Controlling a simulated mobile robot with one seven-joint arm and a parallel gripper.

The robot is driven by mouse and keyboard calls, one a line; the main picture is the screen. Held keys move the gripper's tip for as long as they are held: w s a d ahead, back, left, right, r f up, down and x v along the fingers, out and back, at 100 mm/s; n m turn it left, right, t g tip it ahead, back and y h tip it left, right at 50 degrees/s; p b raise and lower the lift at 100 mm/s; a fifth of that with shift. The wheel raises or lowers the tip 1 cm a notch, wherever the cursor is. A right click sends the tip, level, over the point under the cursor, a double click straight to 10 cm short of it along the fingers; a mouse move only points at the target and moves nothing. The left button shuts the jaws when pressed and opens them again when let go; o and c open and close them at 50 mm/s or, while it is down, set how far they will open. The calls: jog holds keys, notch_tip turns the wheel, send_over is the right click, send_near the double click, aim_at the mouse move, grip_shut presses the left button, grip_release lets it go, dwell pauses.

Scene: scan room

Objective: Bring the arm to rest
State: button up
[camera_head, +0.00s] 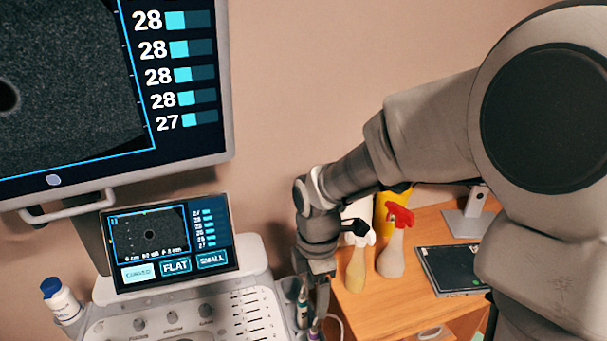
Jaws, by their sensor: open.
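My arm reaches in from the right side of the head view, bent at the elbow, with its wrist pointing down. My gripper (318,282) hangs beside the right edge of the ultrasound console (257,303), close to the probes in its side holders (303,308). Its jaws are open. The fingertips overlap the holder area in the picture, so I cannot tell whether they touch a probe. I see nothing held between them.
A large monitor (70,95) and a small touchscreen (170,245) stand at left, with a blue-capped bottle (62,300) below. Spray bottles (391,258) (356,266) and a dark tablet (452,268) sit on the wooden table (385,304), close to my forearm.

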jog(key=s+d+r+m+t, duration=0.2)
jog(key=s+d+r+m, duration=0.3)
jog(key=m, duration=0.5)
jog(key=s+d+r+m+t, duration=0.3)
jog(key=s+d+r+m, duration=0.2)
jog(key=r+m, duration=0.5)
jog(key=shift+s+d+m+t, duration=0.3)
jog(key=shift+s+m, duration=0.3)
jog(key=shift+s, duration=0.6)
